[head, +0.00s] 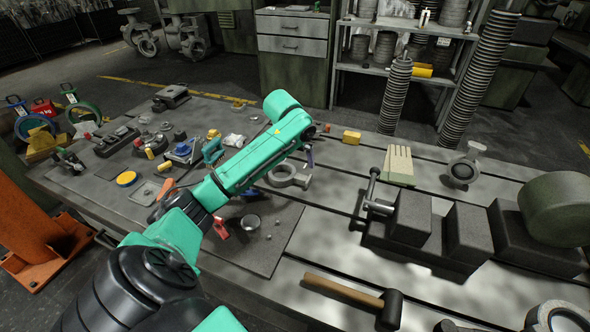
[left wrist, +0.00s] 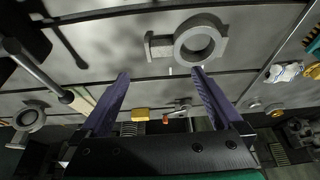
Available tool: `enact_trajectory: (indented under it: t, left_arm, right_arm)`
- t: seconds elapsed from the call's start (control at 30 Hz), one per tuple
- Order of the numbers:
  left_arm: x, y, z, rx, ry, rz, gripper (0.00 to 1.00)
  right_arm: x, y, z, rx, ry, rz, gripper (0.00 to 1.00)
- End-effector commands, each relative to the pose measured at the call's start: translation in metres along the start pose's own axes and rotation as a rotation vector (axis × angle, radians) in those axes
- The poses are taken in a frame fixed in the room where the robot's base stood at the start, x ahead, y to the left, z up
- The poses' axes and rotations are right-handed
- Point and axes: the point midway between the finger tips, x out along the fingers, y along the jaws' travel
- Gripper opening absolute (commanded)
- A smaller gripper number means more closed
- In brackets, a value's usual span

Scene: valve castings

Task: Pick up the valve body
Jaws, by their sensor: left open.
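The valve body, a grey ring-shaped casting with a short stub (head: 290,176), lies on the slotted metal table beside the dark mat. In the left wrist view the valve body (left wrist: 177,45) lies beyond the fingertips, nearer the right finger, its round opening facing the camera. My left gripper (left wrist: 161,73) is open and empty, with its two purple fingers apart. In the head view my green left arm hides most of this gripper, which is close to the casting. No contact with the casting shows. My right gripper is not in view.
A similar casting (head: 462,171) stands farther right. A vise (head: 411,218), a mallet (head: 345,291) and a pale block (head: 399,165) are on the table. A yellow block (head: 351,137) lies behind the valve body.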

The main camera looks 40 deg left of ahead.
Motion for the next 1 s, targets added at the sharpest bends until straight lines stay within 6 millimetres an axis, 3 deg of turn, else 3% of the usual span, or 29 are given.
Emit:
enact_trajectory:
  t: [0.13,0.33,0.53,0.7,0.97,1.0]
  left_arm:
    - [0.025,-0.001,-0.001,-0.005,-0.004,-0.001,1.0]
    - [0.075,-0.001,-0.001,-0.002,-0.001,0.0,1.0]
    - [0.101,-0.002,-0.003,-0.001,0.001,0.0,1.0]
    - [0.133,-0.003,-0.004,-0.001,0.001,0.001,1.0]
    - [0.141,-0.003,-0.005,0.002,0.003,-0.001,1.0]
    - [0.141,-0.003,-0.005,0.002,0.002,-0.001,0.96]
  right_arm:
    - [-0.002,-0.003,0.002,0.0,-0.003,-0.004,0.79]
    - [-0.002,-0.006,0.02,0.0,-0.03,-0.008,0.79]
    - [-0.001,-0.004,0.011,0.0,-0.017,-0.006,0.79]
    - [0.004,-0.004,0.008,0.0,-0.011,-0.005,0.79]
    - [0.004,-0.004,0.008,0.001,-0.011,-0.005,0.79]
    - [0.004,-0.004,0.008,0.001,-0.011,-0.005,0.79]
